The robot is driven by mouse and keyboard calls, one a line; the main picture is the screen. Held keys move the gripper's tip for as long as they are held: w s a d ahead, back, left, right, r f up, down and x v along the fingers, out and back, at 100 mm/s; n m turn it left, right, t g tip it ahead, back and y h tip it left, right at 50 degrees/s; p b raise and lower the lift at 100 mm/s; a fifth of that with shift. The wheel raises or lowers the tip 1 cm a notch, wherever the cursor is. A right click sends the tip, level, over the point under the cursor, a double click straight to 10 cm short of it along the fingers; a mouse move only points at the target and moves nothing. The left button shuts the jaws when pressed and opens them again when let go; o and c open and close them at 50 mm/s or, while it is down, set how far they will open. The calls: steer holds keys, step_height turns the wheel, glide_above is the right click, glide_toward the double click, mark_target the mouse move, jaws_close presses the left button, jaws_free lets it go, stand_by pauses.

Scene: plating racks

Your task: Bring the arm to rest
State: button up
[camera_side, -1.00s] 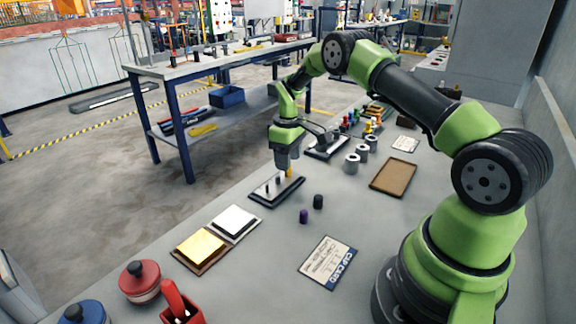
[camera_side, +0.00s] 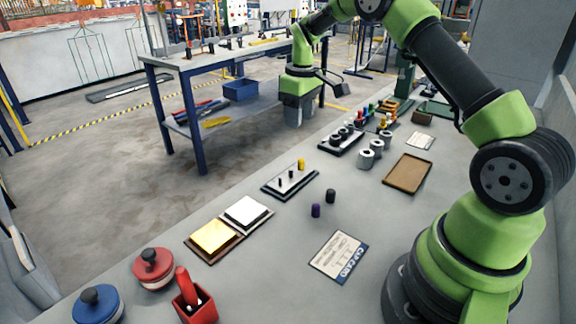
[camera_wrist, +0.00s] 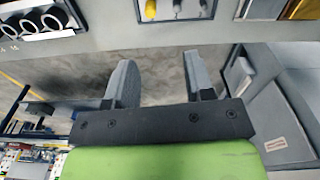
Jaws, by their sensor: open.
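My gripper (camera_side: 293,122) is raised in the air, beyond and above the small dark peg plate (camera_side: 272,190), apart from everything on the bench. Its two grey fingers are apart with nothing between them, as the wrist view (camera_wrist: 158,75) shows. The peg plate carries a yellow cap (camera_side: 301,164) at its far end and bare dark pegs beside it. The plate's edge and the yellow cap (camera_wrist: 150,9) also show at the top of the wrist view.
A purple cap (camera_side: 316,210) and a black cap (camera_side: 330,196) stand loose near a cap card (camera_side: 339,256). Gold (camera_side: 213,236) and white (camera_side: 245,211) plates, a red tub (camera_side: 153,268) and a blue tub (camera_side: 97,304) stand nearer. Grey cylinders (camera_side: 366,158) and a brown tray (camera_side: 407,174) lie right.

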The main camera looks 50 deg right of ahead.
steer(key=s+a+r+m+t, duration=0.1)
steer(key=s+a+r+t, duration=0.1)
steer(key=s+a+r, duration=0.4)
steer(key=s+a+r+m+t, duration=0.15)
steer(key=a+r, duration=0.25)
steer(key=r, duration=0.5)
steer(key=s+a+m+t, duration=0.1)
steer(key=s+a, duration=0.1)
steer(key=s, duration=0.3)
steer(key=s+a+t+y, duration=0.1)
steer(key=s+a, duration=0.2)
steer(key=s, duration=0.3)
steer(key=s+a+r+m+t+y, duration=0.1)
steer(key=s+a, duration=0.1)
steer(key=s, duration=0.4)
steer(key=shift+a+m, duration=0.2)
steer(key=shift+m, duration=0.15)
